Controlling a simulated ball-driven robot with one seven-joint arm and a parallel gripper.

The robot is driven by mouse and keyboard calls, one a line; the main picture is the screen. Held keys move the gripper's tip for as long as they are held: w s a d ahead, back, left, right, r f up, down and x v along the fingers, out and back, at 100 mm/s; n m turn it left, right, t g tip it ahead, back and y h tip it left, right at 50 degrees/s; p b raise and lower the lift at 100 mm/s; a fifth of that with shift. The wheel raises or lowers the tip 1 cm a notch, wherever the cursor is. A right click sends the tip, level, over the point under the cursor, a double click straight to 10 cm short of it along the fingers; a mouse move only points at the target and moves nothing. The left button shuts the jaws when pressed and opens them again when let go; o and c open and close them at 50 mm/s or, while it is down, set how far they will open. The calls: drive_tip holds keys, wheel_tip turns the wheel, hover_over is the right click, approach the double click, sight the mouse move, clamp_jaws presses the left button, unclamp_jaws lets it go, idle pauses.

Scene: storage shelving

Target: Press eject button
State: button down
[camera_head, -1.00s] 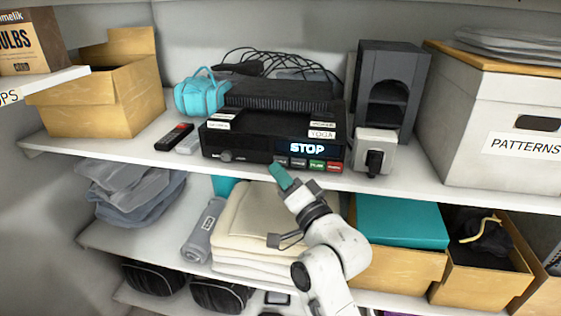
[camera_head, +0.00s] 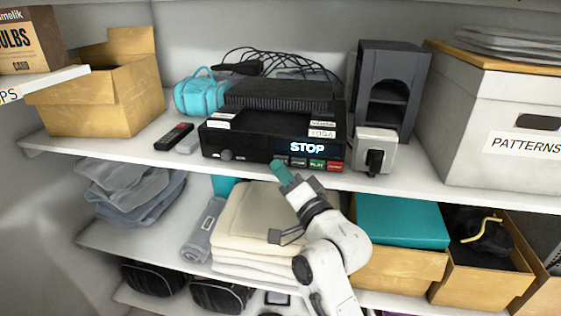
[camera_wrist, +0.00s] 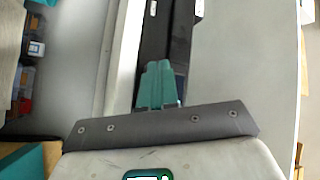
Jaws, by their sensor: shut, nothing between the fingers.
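A black video player (camera_head: 255,146) sits on the upper shelf, its display reading STOP. A row of small buttons (camera_head: 299,163) lies under the display: dark ones at the left, then a green one and a red one (camera_head: 335,166). The leftmost button is partly hidden by my fingertips. My gripper (camera_head: 278,168) has teal fingers, shut and empty, pointing up at the player's front near the left end of the row. In the wrist view the shut fingers (camera_wrist: 158,85) lie over the dark player (camera_wrist: 180,40). I cannot tell whether they touch it.
Two remotes (camera_head: 174,137) lie at left. The shelf edge (camera_head: 240,175) runs below the player. Folded towels (camera_head: 260,215) and a teal-lidded box (camera_head: 400,222) are beneath.

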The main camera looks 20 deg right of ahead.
drive_tip(key=shift+w+d, duration=0.25)
drive_tip(key=shift+w, duration=0.05)
idle(0.6)
drive_tip(key=shift+s, duration=0.1)
drive_tip(key=shift+s+a+p, duration=0.45)
drive_tip(key=shift+s, duration=0.15)
idle(0.3)
drive_tip(key=s+a+p, duration=0.1)
drive_tip(key=s+p, duration=0.1)
drive_tip(key=s+a+p, duration=0.2)
drive_tip(key=p, duration=0.1)
idle(0.3)
idle(0.7)
